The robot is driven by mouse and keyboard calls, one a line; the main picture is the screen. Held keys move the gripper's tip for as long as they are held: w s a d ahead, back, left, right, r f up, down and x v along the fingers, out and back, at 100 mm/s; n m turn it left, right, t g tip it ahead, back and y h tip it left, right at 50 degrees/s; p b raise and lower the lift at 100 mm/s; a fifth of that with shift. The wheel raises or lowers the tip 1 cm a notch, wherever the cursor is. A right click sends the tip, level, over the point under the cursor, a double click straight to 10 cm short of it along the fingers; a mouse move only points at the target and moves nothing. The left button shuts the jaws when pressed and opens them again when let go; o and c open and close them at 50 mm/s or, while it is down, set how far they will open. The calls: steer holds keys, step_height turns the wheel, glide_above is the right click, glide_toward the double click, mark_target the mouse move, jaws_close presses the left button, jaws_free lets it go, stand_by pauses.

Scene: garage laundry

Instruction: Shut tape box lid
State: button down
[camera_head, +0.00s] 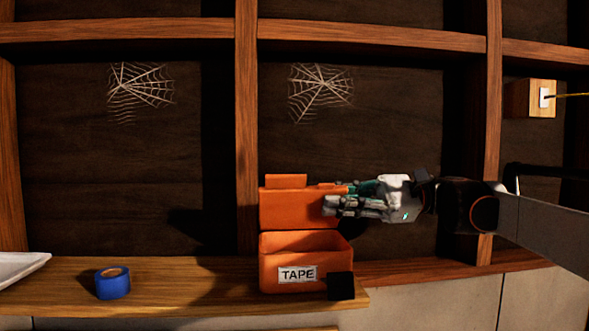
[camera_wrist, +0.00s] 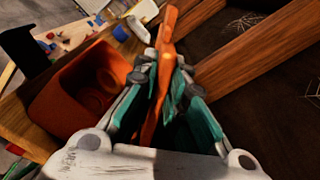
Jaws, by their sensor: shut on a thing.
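The orange tape box (camera_head: 275,278) stands on the wooden shelf with a "TAPE" label on its front. Its orange lid (camera_head: 285,210) stands up, open, at the back of the box. My gripper (camera_head: 332,205) reaches in from the right and is shut on the right side of the lid. In the wrist view the lid (camera_wrist: 168,45) is seen nearly edge-on between the fingers of my gripper (camera_wrist: 166,72). The open box (camera_wrist: 62,90) lies to the left there, with round reddish shapes inside, hard to make out.
A blue tape roll (camera_head: 113,284) sits on the shelf (camera_head: 205,280) left of the box. A white tray (camera_head: 18,267) is at the far left. A small black block (camera_head: 341,286) is at the box's front right corner. Wooden studs and a dark wall stand behind.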

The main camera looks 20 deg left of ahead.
steer(key=shift+s+d+f+n+b, duration=0.2)
steer(key=shift+s+f+n+b, duration=0.15)
steer(key=shift+n, duration=0.45)
steer(key=shift+s+d+f+n+b, duration=0.2)
steer(key=shift+s+f+n, duration=0.25)
steer(key=shift+n, duration=0.35)
steer(key=c, duration=1.5)
jaws_free()
steer(key=v, duration=0.7)
steer(key=shift+p, duration=0.35)
